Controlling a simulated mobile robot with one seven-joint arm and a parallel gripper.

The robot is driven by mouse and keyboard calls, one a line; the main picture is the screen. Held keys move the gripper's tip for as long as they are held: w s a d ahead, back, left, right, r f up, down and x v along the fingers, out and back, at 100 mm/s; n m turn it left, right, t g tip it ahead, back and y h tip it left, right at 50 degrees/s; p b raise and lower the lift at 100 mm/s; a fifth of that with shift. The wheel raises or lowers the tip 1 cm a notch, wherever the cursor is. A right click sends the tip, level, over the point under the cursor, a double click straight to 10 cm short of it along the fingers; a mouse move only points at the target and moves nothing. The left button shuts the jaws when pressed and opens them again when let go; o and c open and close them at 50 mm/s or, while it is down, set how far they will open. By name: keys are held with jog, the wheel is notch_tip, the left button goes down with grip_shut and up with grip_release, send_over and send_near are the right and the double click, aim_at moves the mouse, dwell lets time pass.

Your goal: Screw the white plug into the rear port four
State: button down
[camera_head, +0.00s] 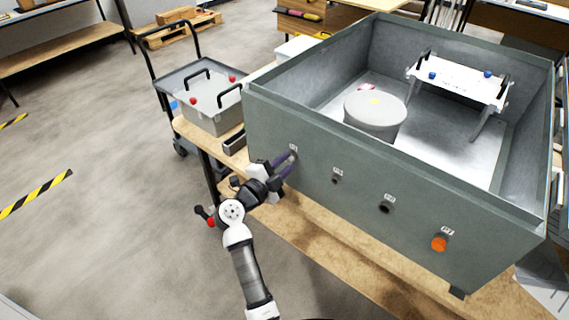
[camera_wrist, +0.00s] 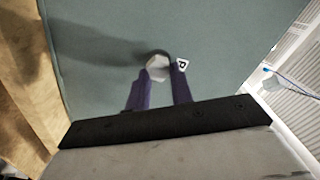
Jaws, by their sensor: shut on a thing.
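The white plug (camera_wrist: 157,66) is a pale hexagonal head between the purple fingers of my gripper (camera_wrist: 159,76). It sits in front of a dark round port (camera_wrist: 151,55) on the grey-green box wall, and the port's ring is mostly covered. I cannot tell how deep the plug is in the port. A small white label (camera_wrist: 182,65) is right of the plug. In the head view, my gripper (camera_head: 286,165) reaches the leftmost port of the box's near wall and is shut on the plug, which is mostly hidden there.
The open box (camera_head: 346,170) has two dark ports (camera_head: 336,179) (camera_head: 385,207) and an orange plug (camera_head: 439,244) farther right. The wooden table (camera_head: 310,232) runs below the wall.

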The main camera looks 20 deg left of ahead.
jog(key=shift+r, duration=0.15)
jog(key=m+b, duration=0.1)
jog(key=m, duration=0.1)
jog(key=m+b, duration=0.1)
jog(key=m, duration=0.1)
jog(key=shift+a+f, duration=0.1)
jog(key=shift+f, duration=0.1)
jog(key=m+b, duration=0.6)
jog(key=m, duration=0.3)
jog(key=shift+a+f, duration=0.1)
jog(key=shift+a, duration=0.05)
jog(key=m+b, duration=0.3)
jog(key=m, duration=0.1)
jog(key=shift+w+m, duration=0.1)
jog(key=shift+m, duration=0.3)
jog(key=shift+a+m+b, duration=0.2)
jog(key=shift+m+b, duration=4)
jog(key=shift+m, duration=0.4)
